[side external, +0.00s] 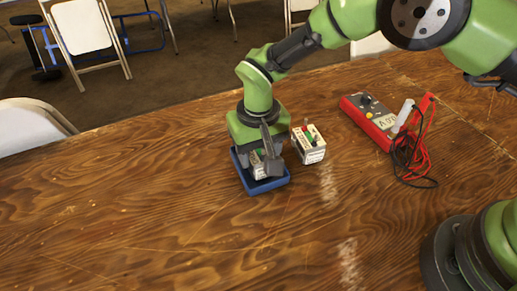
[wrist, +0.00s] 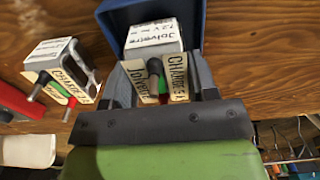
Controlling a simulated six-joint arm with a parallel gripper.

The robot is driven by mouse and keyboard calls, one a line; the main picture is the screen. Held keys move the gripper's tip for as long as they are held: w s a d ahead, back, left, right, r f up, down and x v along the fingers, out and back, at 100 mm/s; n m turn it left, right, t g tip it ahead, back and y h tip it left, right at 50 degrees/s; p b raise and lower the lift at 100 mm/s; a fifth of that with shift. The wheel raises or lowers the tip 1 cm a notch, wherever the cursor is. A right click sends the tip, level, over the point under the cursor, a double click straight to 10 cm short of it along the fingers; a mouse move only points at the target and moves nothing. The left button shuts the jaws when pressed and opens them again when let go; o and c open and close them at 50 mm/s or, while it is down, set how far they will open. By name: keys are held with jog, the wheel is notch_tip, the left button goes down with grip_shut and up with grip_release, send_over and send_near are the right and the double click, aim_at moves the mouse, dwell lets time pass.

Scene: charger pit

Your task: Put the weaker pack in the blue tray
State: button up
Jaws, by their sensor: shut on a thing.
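My gripper (side external: 265,167) is over the blue tray (side external: 268,187), pointing down, shut on a pack. The held pack (side external: 257,165) is white with a printed label and sits within the tray's rim; I cannot tell whether it touches the floor. In the wrist view my fingers (wrist: 161,82) clasp this pack (wrist: 154,36) on two sides, with the blue tray (wrist: 108,28) around its far part. A red and a dark probe-like piece with a green patch show on its top. The other pack (side external: 312,155) stands on the table just right of the tray; it also shows in the wrist view (wrist: 52,52).
A red meter (side external: 369,121) with a dial and a paper label lies at the back right. Its red and black leads (side external: 411,157) are bunched beside it. The wooden table (side external: 150,190) is clear to the left and front. Folding chairs (side external: 82,28) stand beyond the table.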

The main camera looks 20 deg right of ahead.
aim_at(259, 150)
jog(key=shift+f, duration=0.15)
jog(key=o, duration=1.2)
jog(key=shift+f, duration=0.1)
jog(key=shift+c, duration=0.2)
notch_tip(259, 150, up, 12)
jog(key=shift+r, duration=0.2)
